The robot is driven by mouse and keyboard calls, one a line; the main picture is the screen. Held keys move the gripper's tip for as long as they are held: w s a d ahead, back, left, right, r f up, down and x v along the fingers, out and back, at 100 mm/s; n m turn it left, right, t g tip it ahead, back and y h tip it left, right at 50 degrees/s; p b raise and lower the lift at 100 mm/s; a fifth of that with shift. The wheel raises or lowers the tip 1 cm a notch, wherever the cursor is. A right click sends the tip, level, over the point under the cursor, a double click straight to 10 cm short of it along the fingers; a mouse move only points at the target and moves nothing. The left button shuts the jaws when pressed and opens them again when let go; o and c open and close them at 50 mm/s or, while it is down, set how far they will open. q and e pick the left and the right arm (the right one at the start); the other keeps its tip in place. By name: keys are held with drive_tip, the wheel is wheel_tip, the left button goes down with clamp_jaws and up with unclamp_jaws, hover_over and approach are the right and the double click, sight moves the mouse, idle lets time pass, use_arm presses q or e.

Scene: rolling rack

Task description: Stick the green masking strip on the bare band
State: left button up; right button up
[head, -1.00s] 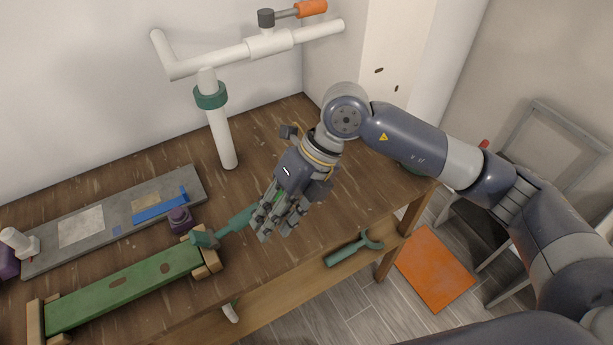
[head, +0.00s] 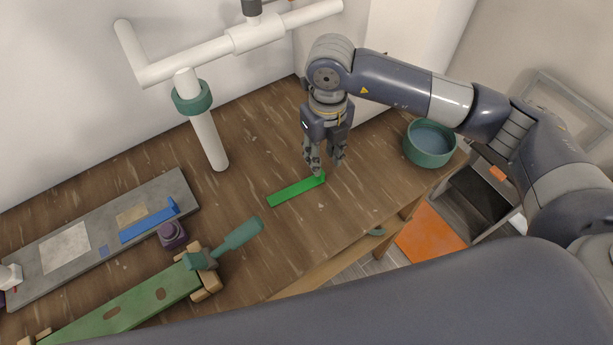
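The green masking strip (head: 293,192) lies flat on the wooden bench top, with a small raised tab at its far right end. My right gripper (head: 326,170) points down over that tab end. Its fingers are apart, and I cannot tell whether they touch the tab. A grey panel (head: 78,235) lies at the left of the bench. It bears a blue strip with a raised tab (head: 149,225), a tan patch (head: 131,214) and a pale patch (head: 65,248). I cannot tell for sure which area is the bare band. My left gripper is out of view.
A green-handled tool (head: 238,236) lies beside a green plank (head: 130,305) held in wooden blocks. A purple knob (head: 172,235) stands near the panel. A white pipe stand (head: 208,142) rises behind. A teal bowl (head: 430,143) sits at the right end. Bench around the strip is clear.

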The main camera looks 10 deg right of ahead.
sight(296, 186)
drive_tip(key=shift+f, duration=0.35)
drive_tip(key=shift+w+f, duration=0.2)
drive_tip(key=shift+f, duration=0.1)
drive_tip(key=f+p, duration=0.1)
drive_tip(key=f, duration=0.2)
drive_tip(key=f+p, duration=0.1)
drive_tip(key=shift+w+a+f+p, duration=0.15)
drive_tip(key=shift+w+a+p, duration=0.1)
drive_tip(key=shift+p, duration=0.1)
drive_tip(key=shift+f, duration=0.35)
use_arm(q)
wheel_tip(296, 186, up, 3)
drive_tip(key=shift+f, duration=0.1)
use_arm(e)
clamp_jaws()
